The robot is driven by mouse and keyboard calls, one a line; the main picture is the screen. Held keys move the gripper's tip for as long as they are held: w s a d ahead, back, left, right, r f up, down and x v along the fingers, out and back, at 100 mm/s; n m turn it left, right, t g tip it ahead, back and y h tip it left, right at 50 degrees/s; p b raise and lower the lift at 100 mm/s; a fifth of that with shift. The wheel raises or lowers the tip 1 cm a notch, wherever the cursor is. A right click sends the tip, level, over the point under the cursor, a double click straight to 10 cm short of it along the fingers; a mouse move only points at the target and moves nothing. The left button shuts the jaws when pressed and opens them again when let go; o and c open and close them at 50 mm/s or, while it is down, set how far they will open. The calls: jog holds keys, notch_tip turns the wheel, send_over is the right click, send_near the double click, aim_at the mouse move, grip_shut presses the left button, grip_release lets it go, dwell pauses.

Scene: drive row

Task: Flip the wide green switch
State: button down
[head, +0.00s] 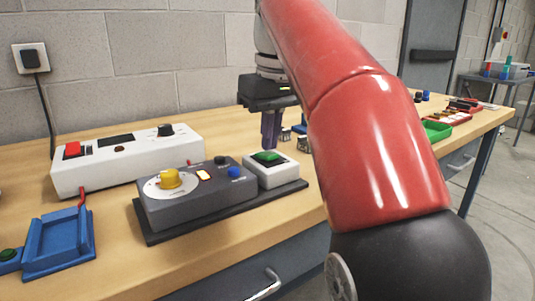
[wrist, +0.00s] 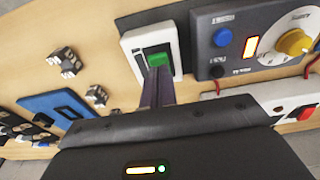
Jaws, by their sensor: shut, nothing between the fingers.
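The wide green switch (head: 267,156) is a green rocker on a white box (head: 284,172), right of the grey control unit. My gripper (head: 268,143) is shut and empty, pointing down just above the switch. In the wrist view the green switch (wrist: 158,59) sits in a dark frame on the white box (wrist: 137,43). The shut fingers (wrist: 158,84) reach to the near edge of the switch; I cannot tell if they touch it.
The grey unit (head: 208,202) with a yellow knob (head: 170,179) stands left of the switch on a black base. A white device (head: 110,170) is behind it. Small metal cubes (wrist: 67,61) lie nearby. A blue tray (head: 60,243) is at the front left.

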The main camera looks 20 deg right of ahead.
aim_at(270, 154)
jog(key=shift+f+b, duration=0.35)
jog(key=shift+f, duration=0.2)
jog(key=shift+r, duration=0.1)
notch_tip(270, 154, up, 5)
jog(key=p, duration=0.5)
jog(key=shift+r, duration=0.9)
